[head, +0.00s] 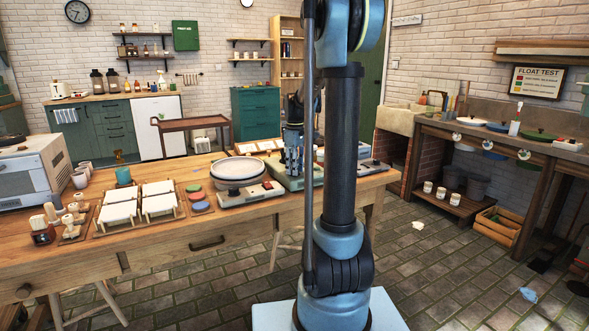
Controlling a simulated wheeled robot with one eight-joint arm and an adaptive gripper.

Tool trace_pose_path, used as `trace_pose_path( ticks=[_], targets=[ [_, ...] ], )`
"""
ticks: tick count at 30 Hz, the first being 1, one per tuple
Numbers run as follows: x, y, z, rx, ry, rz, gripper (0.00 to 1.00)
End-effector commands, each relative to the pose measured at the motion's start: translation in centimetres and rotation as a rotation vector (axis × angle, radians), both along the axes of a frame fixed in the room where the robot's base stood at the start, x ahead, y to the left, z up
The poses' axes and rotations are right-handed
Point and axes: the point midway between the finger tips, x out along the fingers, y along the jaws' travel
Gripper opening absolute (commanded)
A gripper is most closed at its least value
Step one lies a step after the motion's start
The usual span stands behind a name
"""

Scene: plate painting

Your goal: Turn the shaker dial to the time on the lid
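My gripper (292,157) points down over the right half of the wooden workbench (150,243), with its tip low. It is small and dark here, so I cannot tell whether its fingers are open or shut. A pale green-grey boxy device (284,181), possibly the shaker, sits right under or beside it. My own arm column hides part of that area. A flat grey device with small dark and red controls (250,195) lies in front, near the bench edge. No dial setting or time on a lid is readable from here.
A wide white round dish (238,167) stands just left of the gripper. Another small device (374,167) sits at the bench's right end.

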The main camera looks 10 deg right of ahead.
Motion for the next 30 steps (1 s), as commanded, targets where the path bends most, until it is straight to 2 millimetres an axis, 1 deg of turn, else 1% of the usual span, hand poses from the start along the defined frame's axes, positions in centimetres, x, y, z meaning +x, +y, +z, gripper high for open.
trace_pose_path(
  ticks=[5, 11, 17, 30],
  targets=[
    [0.08, -0.08, 0.03, -0.001, -0.002, -0.011, 0.05],
    [0.08, -0.08, 0.03, -0.002, -0.002, -0.078, 0.05],
    [0.07, -0.06, 0.04, -0.002, -0.002, -0.216, 0.05],
    [0.04, 0.03, 0.06, -0.002, -0.003, -0.577, 0.05]
  ],
)
